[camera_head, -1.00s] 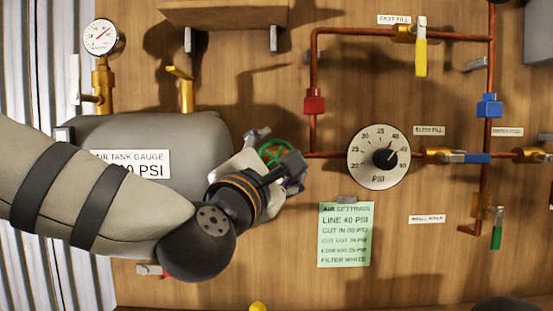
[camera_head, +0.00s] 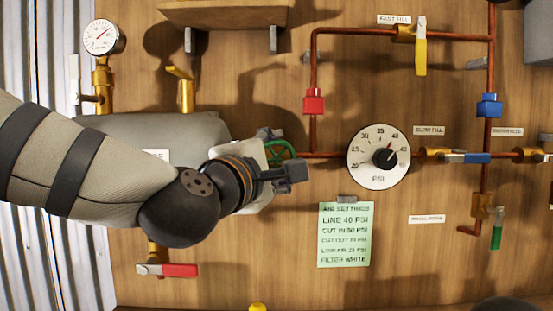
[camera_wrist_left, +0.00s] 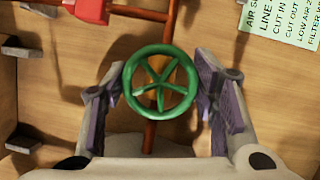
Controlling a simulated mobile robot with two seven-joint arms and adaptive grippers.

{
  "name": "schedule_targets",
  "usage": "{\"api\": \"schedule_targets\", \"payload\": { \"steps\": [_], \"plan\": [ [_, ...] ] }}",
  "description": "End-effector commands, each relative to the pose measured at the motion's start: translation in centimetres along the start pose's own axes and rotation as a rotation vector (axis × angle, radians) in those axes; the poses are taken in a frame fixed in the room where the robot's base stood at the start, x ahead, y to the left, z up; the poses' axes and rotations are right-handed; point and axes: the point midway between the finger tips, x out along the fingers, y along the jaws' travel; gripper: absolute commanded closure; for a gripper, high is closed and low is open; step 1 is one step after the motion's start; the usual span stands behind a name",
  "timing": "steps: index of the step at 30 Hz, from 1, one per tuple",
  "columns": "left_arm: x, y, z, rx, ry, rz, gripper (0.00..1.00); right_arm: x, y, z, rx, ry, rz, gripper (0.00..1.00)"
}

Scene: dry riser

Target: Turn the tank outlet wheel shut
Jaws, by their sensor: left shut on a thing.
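The tank outlet wheel is a green spoked handwheel (camera_head: 281,147), partly hidden by my left gripper in the head view. In the left wrist view the whole green wheel (camera_wrist_left: 160,83) shows, on a brass-coloured stem in front of a copper pipe. My left gripper (camera_head: 281,153) is shut on the wheel. In the left wrist view its two fingers (camera_wrist_left: 160,86) stand on opposite sides of the rim. The grey air tank (camera_head: 150,127) is behind my left arm, and its gauge label is mostly hidden. My right gripper is not in view.
A large PSI dial (camera_head: 379,157) stands right of the wheel, with a green settings card (camera_head: 345,235) below it. A red block (camera_head: 314,101) sits on the pipe above. A red-handled valve (camera_head: 180,270) is below the tank.

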Motion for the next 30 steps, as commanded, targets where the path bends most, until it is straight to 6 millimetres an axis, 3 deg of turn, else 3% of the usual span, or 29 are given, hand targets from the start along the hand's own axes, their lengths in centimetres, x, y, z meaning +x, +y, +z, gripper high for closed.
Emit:
{"api": "schedule_targets", "payload": {
  "steps": [12,29,30],
  "plan": [
    [0.00,0.08,-0.01,0.180,0.001,-0.073,0.75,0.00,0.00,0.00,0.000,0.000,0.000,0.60],
    [0.00,0.04,-0.01,0.208,0.001,-0.085,0.75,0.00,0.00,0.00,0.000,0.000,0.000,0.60],
    [0.00,0.04,-0.01,0.208,0.001,-0.085,0.40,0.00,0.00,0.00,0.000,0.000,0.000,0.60]
  ]
}}
